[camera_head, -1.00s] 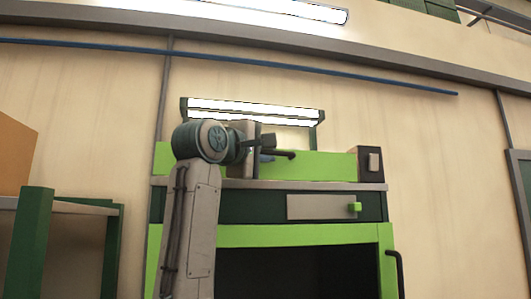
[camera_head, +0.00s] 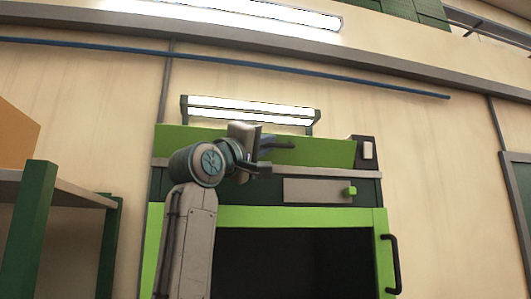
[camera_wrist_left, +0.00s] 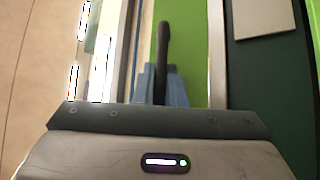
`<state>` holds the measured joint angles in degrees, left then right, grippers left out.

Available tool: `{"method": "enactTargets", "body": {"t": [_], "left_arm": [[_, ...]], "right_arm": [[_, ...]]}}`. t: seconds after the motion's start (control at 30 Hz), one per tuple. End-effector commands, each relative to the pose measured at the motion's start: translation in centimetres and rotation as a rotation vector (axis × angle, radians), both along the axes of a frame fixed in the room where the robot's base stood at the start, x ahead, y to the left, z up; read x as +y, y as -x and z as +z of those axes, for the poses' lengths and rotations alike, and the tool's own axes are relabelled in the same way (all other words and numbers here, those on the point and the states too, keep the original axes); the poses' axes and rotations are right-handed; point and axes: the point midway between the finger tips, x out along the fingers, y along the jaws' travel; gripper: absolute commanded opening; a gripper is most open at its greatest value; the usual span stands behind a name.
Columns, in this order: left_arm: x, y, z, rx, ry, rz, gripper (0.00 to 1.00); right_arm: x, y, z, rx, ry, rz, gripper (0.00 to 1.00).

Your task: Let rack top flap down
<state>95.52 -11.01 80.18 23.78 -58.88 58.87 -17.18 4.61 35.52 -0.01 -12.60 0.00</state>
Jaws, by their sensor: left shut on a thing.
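The rack's top flap (camera_head: 325,152) is a bright green panel along the top of the green and dark rack, under a lit lamp bar. Its dark bar handle (camera_head: 284,144) sticks out towards me. My left gripper (camera_head: 268,156) is at the flap's left-middle part. In the left wrist view its blue-grey fingers (camera_wrist_left: 163,84) are shut on the black handle (camera_wrist_left: 163,42), with the green flap (camera_wrist_left: 193,45) behind. My left wrist hides part of the flap in the head view. My right gripper is not in view.
Below the flap are a grey plate (camera_head: 312,191) with a green knob (camera_head: 350,190) and a dark opening (camera_head: 290,262) in a green frame. A black handle (camera_head: 391,264) stands on the right. A green-legged table (camera_head: 36,225) stands at left.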

Motion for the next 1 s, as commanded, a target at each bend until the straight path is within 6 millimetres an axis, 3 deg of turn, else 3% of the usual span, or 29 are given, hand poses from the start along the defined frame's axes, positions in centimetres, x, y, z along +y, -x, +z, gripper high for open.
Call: {"method": "enactTargets", "body": {"t": [0.2, 0.77, 0.8, 0.83, 1.0], "left_arm": [[0.00, 0.12, -0.72, -0.079, -0.027, 0.001, 0.00], [-0.05, 0.24, -0.68, -0.113, -0.038, 0.001, 0.00], [-0.05, 0.24, -0.68, -0.113, -0.038, 0.001, 0.17], [-0.05, 0.25, -0.67, -0.113, -0.038, 0.000, 0.20], [-0.06, 0.25, -0.68, -0.113, -0.037, 0.000, 0.20]], "right_arm": [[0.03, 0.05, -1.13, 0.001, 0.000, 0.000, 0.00], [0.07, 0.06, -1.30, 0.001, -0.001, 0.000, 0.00], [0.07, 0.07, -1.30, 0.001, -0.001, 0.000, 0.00], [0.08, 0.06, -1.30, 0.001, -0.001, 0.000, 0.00], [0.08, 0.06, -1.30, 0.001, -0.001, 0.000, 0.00]]}}
